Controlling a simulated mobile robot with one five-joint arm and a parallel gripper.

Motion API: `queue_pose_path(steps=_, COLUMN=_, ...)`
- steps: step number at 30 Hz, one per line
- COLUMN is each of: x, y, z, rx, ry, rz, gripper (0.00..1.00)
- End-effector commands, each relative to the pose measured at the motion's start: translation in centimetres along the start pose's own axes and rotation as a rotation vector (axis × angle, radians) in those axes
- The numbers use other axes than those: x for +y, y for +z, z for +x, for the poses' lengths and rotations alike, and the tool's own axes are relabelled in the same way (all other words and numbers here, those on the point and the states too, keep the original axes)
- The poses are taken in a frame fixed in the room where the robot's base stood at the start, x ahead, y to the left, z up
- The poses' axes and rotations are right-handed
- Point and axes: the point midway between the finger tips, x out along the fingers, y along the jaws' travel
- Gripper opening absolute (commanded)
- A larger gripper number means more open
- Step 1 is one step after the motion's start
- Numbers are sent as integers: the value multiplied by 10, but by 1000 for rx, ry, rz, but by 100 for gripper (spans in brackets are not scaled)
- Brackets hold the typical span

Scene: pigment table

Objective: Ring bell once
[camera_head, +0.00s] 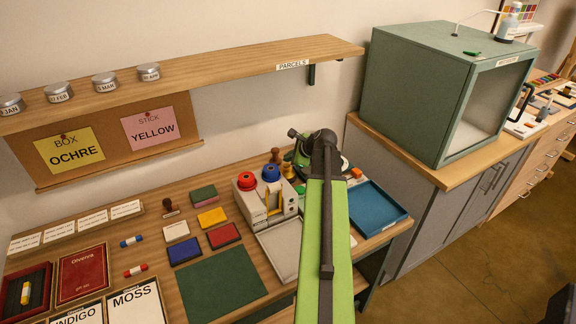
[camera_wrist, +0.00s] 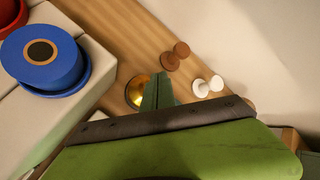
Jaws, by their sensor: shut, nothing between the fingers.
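A small brass bell (camera_wrist: 136,92) shows in the wrist view, a round golden dome with its right side hidden behind my fingers. In the head view the bell (camera_head: 288,172) stands at the back of the table, just right of the dispenser with the red and blue rolls. My gripper (camera_wrist: 161,78) is shut and empty. Its green fingers overlap the bell's right side in the wrist view; I cannot tell whether they touch it. In the head view my gripper (camera_head: 301,160) is partly hidden by my own arm.
A blue roll (camera_wrist: 40,55) on the pale dispenser is left of the bell. A brown stamp (camera_wrist: 173,58) and a white one (camera_wrist: 208,86) stand close on the right. A blue tray (camera_head: 365,209) lies right of my arm. A shelf (camera_head: 200,72) overhangs the back.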

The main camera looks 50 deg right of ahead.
Motion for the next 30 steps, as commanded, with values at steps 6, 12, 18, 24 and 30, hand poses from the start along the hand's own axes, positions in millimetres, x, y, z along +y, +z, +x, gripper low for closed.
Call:
queue_pose_path(steps=6, x=4, y=-4, z=6, rx=0, ry=0, rz=0, gripper=0)
queue_pose_path(steps=12, x=4, y=-4, z=7, rx=0, ry=0, rz=0, gripper=0)
queue_pose_path(steps=18, x=4, y=-4, z=7, rx=0, ry=0, rz=0, gripper=0)
queue_pose_path(steps=24, x=5, y=-5, z=8, rx=0, ry=0, rz=0, gripper=0)
queue_pose_path(steps=30, x=6, y=-7, z=10, rx=0, ry=0, rz=1, gripper=0)
